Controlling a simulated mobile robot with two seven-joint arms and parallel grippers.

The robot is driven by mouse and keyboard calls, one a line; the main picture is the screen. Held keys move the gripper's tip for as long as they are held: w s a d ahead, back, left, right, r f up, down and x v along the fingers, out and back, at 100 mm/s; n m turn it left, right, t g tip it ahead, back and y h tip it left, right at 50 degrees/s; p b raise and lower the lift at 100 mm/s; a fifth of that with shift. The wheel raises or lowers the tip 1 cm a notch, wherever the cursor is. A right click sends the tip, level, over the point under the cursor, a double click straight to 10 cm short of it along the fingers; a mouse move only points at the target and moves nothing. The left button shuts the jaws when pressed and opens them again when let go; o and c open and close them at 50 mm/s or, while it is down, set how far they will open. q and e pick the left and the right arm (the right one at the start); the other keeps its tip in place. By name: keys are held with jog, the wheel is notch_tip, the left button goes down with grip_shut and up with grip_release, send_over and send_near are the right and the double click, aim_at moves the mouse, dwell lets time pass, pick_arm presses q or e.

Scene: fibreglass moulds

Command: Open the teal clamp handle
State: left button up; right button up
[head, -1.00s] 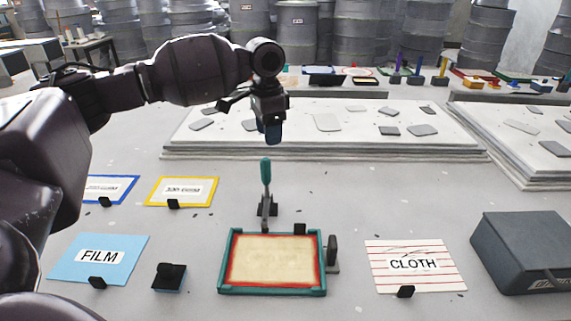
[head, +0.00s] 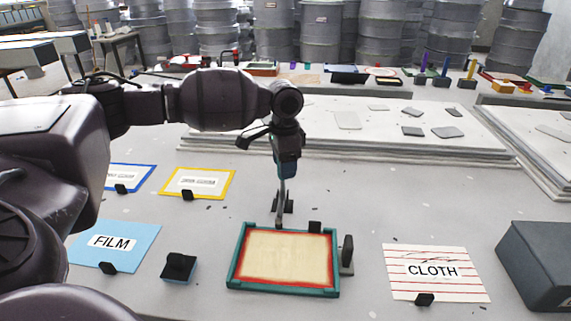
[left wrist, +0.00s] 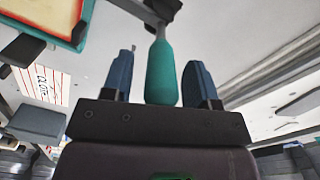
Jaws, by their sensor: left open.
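The teal clamp handle (left wrist: 161,75) stands between the two blue fingers of my left gripper (left wrist: 160,78) in the left wrist view. The fingers are open, with a gap on each side of the handle. In the head view my left gripper (head: 286,168) is over the top of the clamp and hides the teal grip. The clamp's grey lever (head: 281,200) shows upright below it, behind the teal-framed mould (head: 283,290). My right gripper is not in view.
A blue FILM card (head: 112,262) and a small black-topped block (head: 179,266) lie left of the mould. A CLOTH card (head: 432,290) and a dark grey box (head: 540,265) lie right. White stacked sheets (head: 390,150) lie behind the clamp.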

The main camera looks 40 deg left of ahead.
pick_arm(q)
grip_shut()
dwell(0.4)
